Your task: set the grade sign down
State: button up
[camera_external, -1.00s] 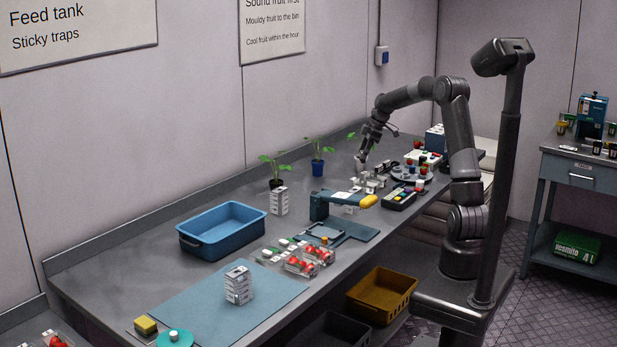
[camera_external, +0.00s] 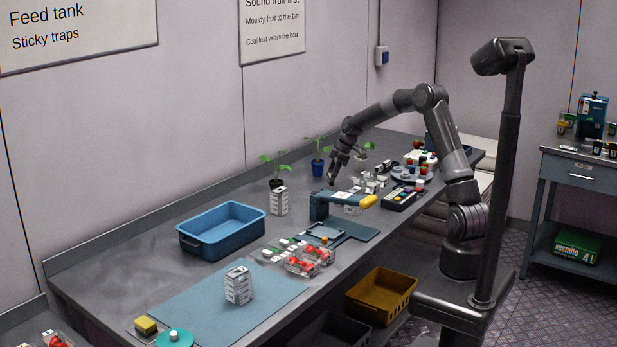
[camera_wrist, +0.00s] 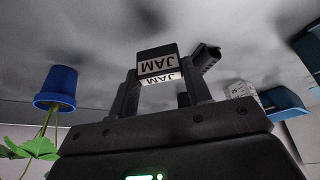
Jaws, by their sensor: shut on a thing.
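The grade sign (camera_wrist: 157,64) is a small dark block with white faces lettered JAM, upside down in the wrist view. My gripper (camera_wrist: 163,90) is shut on it, with a finger on either side. The sign is too small to make out there. I cannot tell how far its base is above the bench.
The bench (camera_external: 120,245) holds a blue-potted seedling (camera_external: 318,168) behind my gripper, a white stack (camera_external: 278,201) to its left and the blue press (camera_external: 320,207) just in front. A blue tub (camera_external: 222,230) and punnets of red berries (camera_external: 300,265) stand nearer the camera.

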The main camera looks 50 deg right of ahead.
jog(key=shift+f, duration=1.4)
jog(key=shift+f, duration=0.1)
jog(key=o, duration=1)
jog(key=shift+c, duration=0.2)
